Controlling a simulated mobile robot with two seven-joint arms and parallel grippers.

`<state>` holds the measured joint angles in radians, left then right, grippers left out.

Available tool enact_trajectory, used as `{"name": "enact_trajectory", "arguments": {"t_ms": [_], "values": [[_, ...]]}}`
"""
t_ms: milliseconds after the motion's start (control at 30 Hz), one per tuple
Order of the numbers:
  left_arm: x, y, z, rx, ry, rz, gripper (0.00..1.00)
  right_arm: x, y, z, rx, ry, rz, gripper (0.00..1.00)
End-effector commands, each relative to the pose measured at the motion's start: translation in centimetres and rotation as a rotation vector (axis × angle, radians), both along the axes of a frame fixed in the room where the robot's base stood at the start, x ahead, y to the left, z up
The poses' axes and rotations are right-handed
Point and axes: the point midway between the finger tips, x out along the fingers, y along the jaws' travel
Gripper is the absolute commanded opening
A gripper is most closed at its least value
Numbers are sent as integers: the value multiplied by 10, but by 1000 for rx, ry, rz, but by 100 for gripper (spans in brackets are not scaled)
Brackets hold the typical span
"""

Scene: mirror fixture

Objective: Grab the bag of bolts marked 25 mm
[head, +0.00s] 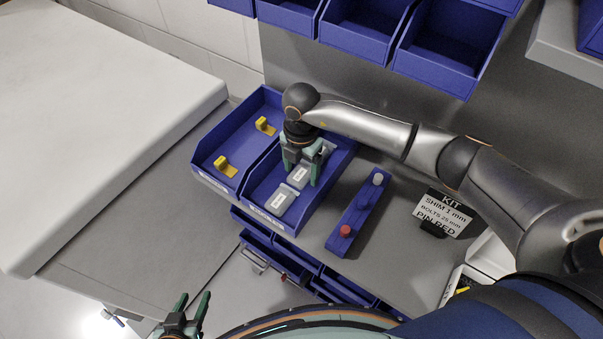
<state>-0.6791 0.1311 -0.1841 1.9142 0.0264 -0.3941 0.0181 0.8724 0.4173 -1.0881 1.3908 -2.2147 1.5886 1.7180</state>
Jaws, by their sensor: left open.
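Clear bags with white labels lie in the right blue bin (253,188). One bag (281,200) is at the bin's front, another (300,174) lies behind it, and part of a further one (327,148) shows at the back. Their label print is too small to read. My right gripper (303,172) points down into this bin, its fingers spread over the middle bag; contact with it cannot be told. My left gripper (192,303) is open and empty at the bottom edge, away from the bins.
A sign (444,213) reads KIT, SHIM 1 mm, BOLTS 25 mm, PIN RED. A blue rack (352,222) holds a red-topped pin (345,231) and a grey one. The left bin (213,150) holds yellow pieces. Blue bins (440,60) hang above.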

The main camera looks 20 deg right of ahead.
Motion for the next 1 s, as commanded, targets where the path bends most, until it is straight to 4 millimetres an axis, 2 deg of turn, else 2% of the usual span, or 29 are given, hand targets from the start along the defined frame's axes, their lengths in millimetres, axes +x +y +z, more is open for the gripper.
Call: {"name": "enact_trajectory", "arguments": {"t_ms": [67,633,1000], "values": [[0,0,0,0,0,0,50,0,0,0,0,0,0,67],[0,0,0,0,0,0,50,0,0,0,-1,-1,-1,3],[0,0,-1,0,0,0,50,1,0,7,1,-4,0,3]]}}
